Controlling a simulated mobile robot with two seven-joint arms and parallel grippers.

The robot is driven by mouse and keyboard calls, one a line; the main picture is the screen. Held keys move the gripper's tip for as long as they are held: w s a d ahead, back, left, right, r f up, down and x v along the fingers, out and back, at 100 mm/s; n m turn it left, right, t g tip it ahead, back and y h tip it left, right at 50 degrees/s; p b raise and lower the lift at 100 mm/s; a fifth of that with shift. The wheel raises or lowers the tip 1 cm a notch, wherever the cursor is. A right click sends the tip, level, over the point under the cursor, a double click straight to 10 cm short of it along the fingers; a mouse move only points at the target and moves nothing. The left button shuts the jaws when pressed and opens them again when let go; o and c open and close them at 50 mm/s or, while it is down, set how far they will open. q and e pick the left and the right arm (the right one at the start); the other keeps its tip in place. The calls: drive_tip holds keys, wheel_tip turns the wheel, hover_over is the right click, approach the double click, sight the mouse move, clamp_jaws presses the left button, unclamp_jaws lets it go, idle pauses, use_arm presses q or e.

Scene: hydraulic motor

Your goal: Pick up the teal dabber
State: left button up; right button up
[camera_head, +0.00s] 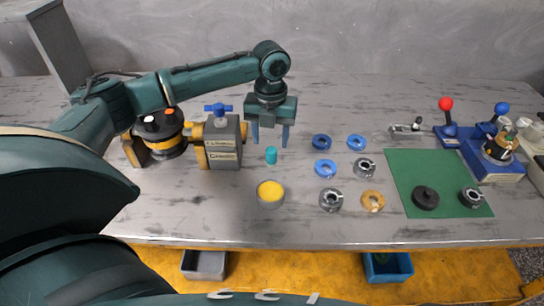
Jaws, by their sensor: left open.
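The teal dabber (271,155) is a small teal cylinder standing upright on the grey table, to the right of the grey block fixture. My left gripper (270,137) points down above and slightly behind the dabber, with its two blue fingers apart and nothing between them. The fingertips appear to be higher than or behind the dabber, not around it; the exact gap is hard to tell. My right gripper is not in view.
A round tin with yellow contents (270,193) stands just in front of the dabber. The grey fixture with a blue handle (222,142) is close on the left. Several blue, grey and orange rings lie right, beside a green mat (432,170).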

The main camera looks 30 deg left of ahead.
sight(272, 150)
use_arm(q)
drive_tip(key=shift+d+f, duration=0.15)
drive_tip(key=shift+f, duration=2.95)
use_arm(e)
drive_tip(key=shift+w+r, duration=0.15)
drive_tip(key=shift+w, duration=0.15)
use_arm(q)
drive_tip(key=shift+c, duration=0.2)
